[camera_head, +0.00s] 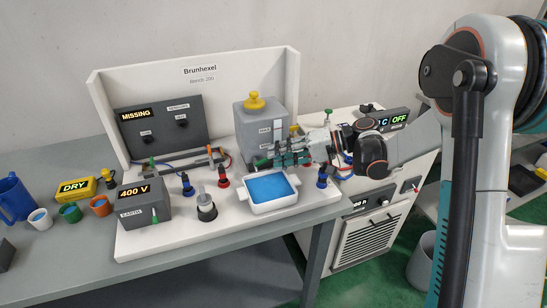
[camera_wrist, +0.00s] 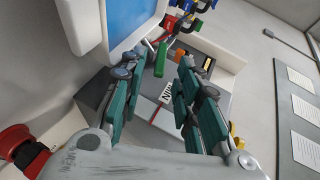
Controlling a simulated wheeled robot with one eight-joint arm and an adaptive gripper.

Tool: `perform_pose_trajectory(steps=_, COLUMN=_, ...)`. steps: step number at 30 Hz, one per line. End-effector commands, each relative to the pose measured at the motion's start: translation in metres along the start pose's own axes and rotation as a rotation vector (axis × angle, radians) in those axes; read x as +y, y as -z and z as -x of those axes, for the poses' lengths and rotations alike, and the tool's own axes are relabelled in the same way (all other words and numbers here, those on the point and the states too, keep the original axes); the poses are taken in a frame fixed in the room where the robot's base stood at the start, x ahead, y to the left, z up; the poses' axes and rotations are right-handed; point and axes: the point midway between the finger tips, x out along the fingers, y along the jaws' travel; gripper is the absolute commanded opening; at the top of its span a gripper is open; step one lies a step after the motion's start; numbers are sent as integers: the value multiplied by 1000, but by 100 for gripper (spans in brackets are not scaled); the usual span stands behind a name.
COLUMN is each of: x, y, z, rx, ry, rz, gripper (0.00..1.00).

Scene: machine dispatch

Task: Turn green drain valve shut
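The green drain valve handle (camera_wrist: 160,60) shows in the wrist view between and beyond my two teal fingertips. It appears apart from both fingers. In the head view, a green piece (camera_head: 262,162) that looks like this handle shows low at the front of the grey tank (camera_head: 250,115), partly mixed with my fingers. My gripper (camera_head: 285,158) is open and empty in front of the tank. In the wrist view my gripper (camera_wrist: 155,72) has a clear gap between its fingers. The valve body is too small to make out.
A white tray (camera_head: 270,207) of blue liquid sits below and in front of the tank. A blue-based knob (camera_head: 322,178) stands right of it, and a red-based one (camera_head: 223,178) left. A grey 400 V box (camera_head: 142,207) stands at left. A white cabinet (camera_head: 370,235) is at right.

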Motion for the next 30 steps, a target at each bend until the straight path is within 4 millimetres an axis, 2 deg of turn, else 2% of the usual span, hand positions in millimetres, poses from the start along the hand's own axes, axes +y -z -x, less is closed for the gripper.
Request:
perform_pose_trajectory(steps=6, x=0, y=0, z=47, rx=3, ry=-1, rz=-2, gripper=30)
perform_pose_trajectory(steps=12, x=1, y=0, z=80, rx=2, ry=-1, rz=0, gripper=30)
perform_pose_trajectory(steps=18, x=1, y=0, z=95, rx=0, ry=0, rz=0, gripper=30)
perform_pose_trajectory(steps=26, x=0, y=0, z=97, rx=-1, ry=0, rz=0, gripper=30)
perform_pose_trajectory(steps=27, x=0, y=0, z=97, rx=0, ry=0, rz=0, gripper=32)
perform_pose_trajectory(steps=30, x=1, y=0, z=97, rx=1, ry=-7, rz=-1, gripper=55)
